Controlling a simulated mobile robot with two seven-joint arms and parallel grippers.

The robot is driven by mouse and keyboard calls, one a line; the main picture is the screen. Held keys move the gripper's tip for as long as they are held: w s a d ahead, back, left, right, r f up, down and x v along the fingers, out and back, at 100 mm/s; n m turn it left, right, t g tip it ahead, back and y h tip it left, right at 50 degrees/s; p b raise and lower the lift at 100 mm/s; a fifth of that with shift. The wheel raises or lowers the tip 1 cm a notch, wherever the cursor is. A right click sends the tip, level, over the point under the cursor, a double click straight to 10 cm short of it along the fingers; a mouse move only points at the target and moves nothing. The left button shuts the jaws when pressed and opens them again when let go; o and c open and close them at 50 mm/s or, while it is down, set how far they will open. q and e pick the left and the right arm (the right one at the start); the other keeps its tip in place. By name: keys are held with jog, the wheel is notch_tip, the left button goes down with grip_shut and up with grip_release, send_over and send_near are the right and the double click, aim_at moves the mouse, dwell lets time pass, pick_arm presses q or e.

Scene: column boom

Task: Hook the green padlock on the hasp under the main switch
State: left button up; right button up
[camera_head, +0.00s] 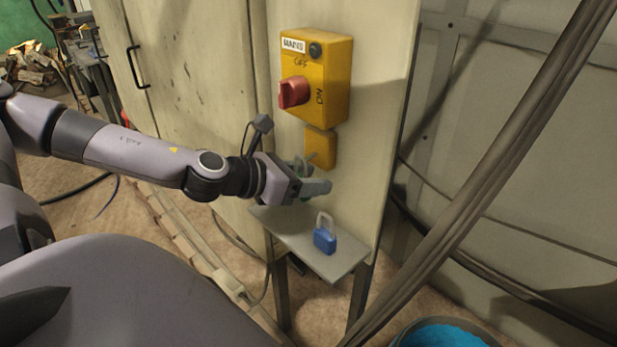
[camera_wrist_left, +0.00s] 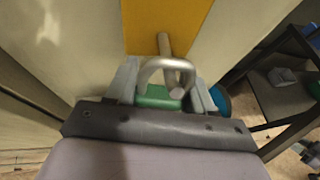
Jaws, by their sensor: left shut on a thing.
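My left gripper (camera_head: 312,180) is shut on the green padlock (camera_wrist_left: 158,97), just below and in front of the yellow hasp plate (camera_head: 320,149). The padlock's silver shackle (camera_wrist_left: 150,68) stands up from between the fingers in the left wrist view; the fingers hide most of its green body. A metal hasp pin (camera_wrist_left: 164,44) sticks out of the yellow plate and meets the shackle in that view; I cannot tell whether it passes through the loop. The yellow main switch box (camera_head: 322,85), with a red knob (camera_head: 294,92), is above the hasp. My right gripper is not in view.
A blue padlock (camera_head: 325,238) stands on the small grey shelf (camera_head: 275,222) below my left gripper. Thick dark cables (camera_head: 490,160) slant across the right side. A blue-filled tub (camera_head: 440,333) is at the bottom right. A cabinet door handle (camera_head: 136,68) is at the left.

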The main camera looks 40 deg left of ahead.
pick_arm(q)
jog(key=o, duration=1.2)
jog(key=shift+p+v, duration=0.75)
jog(key=shift+v, duration=0.3)
jog(key=shift+b+v, duration=0.7)
jog(key=shift+v, duration=1.8)
